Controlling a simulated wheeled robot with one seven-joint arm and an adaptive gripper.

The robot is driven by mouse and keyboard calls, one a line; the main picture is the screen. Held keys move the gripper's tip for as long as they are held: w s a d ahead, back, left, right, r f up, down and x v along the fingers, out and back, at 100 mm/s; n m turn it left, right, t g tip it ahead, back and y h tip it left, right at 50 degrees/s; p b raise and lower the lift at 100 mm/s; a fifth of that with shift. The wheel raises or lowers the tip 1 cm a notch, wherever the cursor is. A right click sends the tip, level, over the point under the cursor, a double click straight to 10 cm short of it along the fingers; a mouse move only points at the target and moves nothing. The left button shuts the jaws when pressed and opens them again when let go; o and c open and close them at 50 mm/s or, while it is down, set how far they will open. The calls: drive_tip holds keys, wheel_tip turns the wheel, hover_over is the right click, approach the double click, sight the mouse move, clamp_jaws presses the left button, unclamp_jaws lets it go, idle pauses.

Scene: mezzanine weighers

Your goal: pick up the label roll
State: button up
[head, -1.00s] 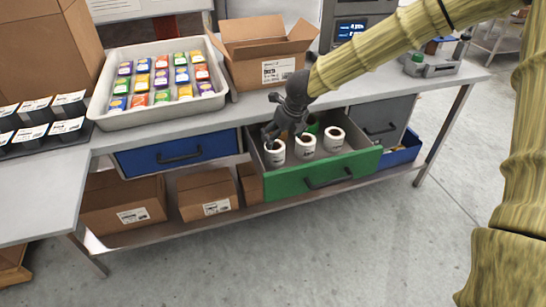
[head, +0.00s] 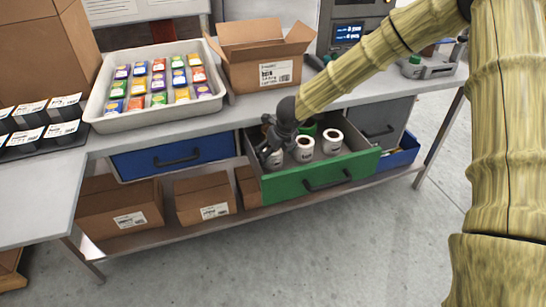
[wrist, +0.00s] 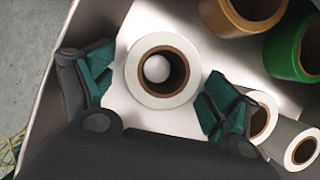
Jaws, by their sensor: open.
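A white label roll (wrist: 142,80) with a brown core stands on end in the open green-fronted drawer (head: 322,179). In the head view this leftmost white roll (head: 276,161) is partly hidden by my gripper (head: 267,155). In the wrist view my gripper (wrist: 156,88) is open, with one finger on each side of the roll. Gaps show between the fingers and the roll. Two more white rolls stand in the drawer, a middle one (head: 304,152) and a right one (head: 332,144).
A green roll (wrist: 291,48) and a tan roll (wrist: 235,17) stand close by in the drawer. The drawer's pale side wall (wrist: 58,40) is near my left finger. An open carton (head: 262,74) and a white tray (head: 150,116) of small coloured packs stand on the bench above.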

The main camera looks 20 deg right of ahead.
drive_tip(key=shift+x, duration=1.05)
drive_tip(key=shift+c, duration=0.3)
drive_tip(key=c, duration=1.2)
drive_tip(key=shift+o, duration=0.2)
drive_tip(key=shift+r, duration=0.1)
